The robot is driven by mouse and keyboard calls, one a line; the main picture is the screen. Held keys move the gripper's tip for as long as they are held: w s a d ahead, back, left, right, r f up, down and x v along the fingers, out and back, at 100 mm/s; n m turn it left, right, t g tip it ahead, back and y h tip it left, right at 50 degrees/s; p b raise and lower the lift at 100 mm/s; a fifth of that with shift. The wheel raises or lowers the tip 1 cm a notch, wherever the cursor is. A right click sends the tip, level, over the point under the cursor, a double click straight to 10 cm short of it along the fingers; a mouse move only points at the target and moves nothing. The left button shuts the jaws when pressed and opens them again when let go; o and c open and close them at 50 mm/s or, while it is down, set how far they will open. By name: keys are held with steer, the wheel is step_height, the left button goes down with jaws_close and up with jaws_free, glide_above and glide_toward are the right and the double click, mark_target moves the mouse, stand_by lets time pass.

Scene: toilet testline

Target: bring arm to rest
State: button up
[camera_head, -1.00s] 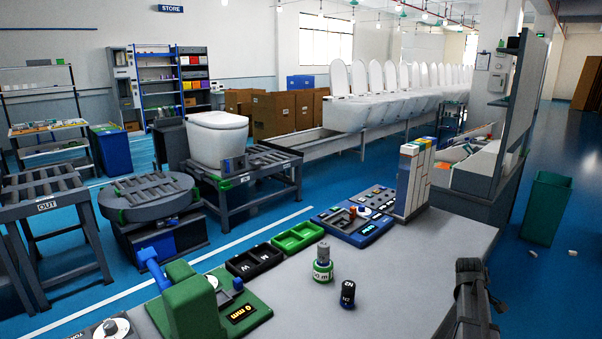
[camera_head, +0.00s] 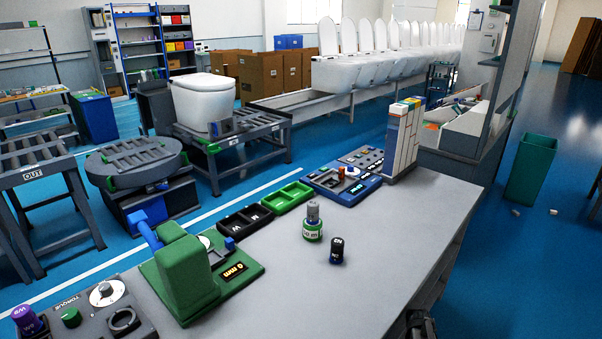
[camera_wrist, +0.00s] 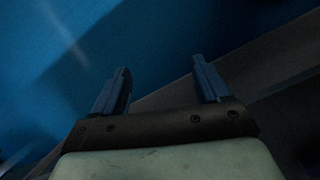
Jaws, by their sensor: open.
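My gripper (camera_wrist: 160,70) shows in the wrist view with its two dark fingers spread apart and nothing between them. Behind the fingers is blue floor, with a dark grey slanted surface to the right that I cannot identify for sure. In the head view only a dark piece of my arm (camera_head: 419,325) shows at the bottom edge, beside the right edge of the grey workbench (camera_head: 395,245). The fingers are not visible in the head view.
On the bench stand a green press-like fixture (camera_head: 187,275), a torque panel (camera_head: 93,308), a green-banded cylinder (camera_head: 313,225), a black cylinder (camera_head: 337,251), a black tray (camera_head: 246,222) and a green tray (camera_head: 287,197). A green bin (camera_head: 531,168) stands on open blue floor to the right.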

steer(key=s+a+f+m+g, duration=0.1)
steer(key=s+a+f, duration=0.2)
steer(key=s+a, duration=0.4)
steer(key=s+a+f+m+g+y, duration=0.1)
steer(key=s+a+f, duration=0.3)
steer(key=s+a, duration=0.4)
steer(key=s+a+f+m+g+y, duration=0.1)
steer(key=s+a+f+m, duration=0.1)
steer(key=s+a, duration=0.6)
steer(key=s+f, duration=0.1)
steer(key=s, duration=0.2)
steer(key=shift+s+f+g, duration=0.15)
steer(key=shift+f+g, duration=0.15)
steer(key=shift+f, duration=0.05)
steer(key=shift+a, duration=0.1)
